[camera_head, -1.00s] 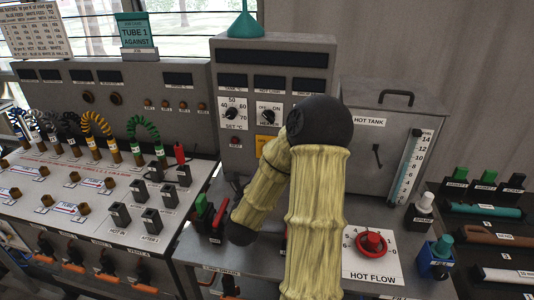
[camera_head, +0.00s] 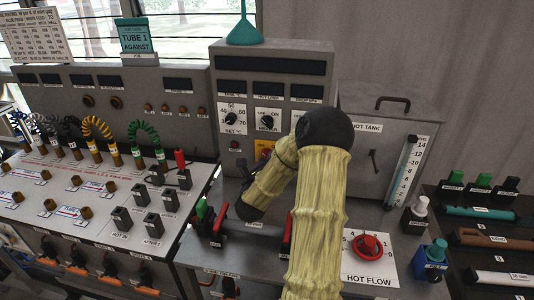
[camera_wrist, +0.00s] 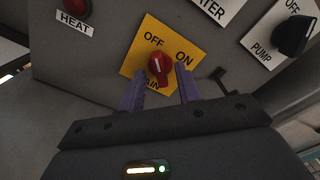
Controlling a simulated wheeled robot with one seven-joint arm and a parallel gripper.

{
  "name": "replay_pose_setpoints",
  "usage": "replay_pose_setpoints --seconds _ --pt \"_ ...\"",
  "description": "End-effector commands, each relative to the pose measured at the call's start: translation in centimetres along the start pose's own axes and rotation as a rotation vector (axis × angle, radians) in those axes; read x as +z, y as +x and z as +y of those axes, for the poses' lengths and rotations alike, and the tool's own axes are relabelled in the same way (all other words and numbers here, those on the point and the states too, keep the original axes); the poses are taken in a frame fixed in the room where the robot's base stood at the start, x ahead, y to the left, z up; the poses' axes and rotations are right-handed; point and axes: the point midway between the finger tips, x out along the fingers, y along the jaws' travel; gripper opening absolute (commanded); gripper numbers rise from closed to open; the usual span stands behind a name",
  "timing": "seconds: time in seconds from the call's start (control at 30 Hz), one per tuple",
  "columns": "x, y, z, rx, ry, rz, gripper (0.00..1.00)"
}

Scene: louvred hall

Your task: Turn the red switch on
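The red switch (camera_wrist: 158,67) is a knob on a yellow plate (camera_wrist: 136,57) marked OFF and ON, with lower lettering partly covered. Its white mark points up towards OFF. In the wrist view my gripper (camera_wrist: 160,72) is open, its purple fingers on the left and right of the knob with a gap on each side. I cannot tell whether the tips reach as deep as the knob. In the head view a bit of the yellow plate (camera_head: 262,149) shows above my arm; the knob and my fingers are hidden there.
A red HEAT lamp (camera_wrist: 76,7) is left of the plate, and a black PUMP knob (camera_wrist: 294,35) is to the right. The bench has upright red levers (camera_head: 219,220), a red HOT FLOW valve (camera_head: 369,245) and the hot tank (camera_head: 375,125) at the right.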

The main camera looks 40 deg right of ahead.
Motion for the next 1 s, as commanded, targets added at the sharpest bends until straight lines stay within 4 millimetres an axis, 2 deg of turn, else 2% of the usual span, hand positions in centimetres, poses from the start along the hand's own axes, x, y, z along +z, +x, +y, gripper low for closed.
replay_pose_setpoints --seconds 0.07,0.63,0.8,1.0 --pt "0.11 0.94 -0.16 -0.001 0.001 0.002 0.34" --pt "0.03 1.57 -0.01 0.000 0.000 0.000 0.34" --pt "0.02 1.56 0.00 0.000 0.000 0.000 0.00" --pt "0.02 1.55 0.03 0.001 0.001 0.000 0.00"
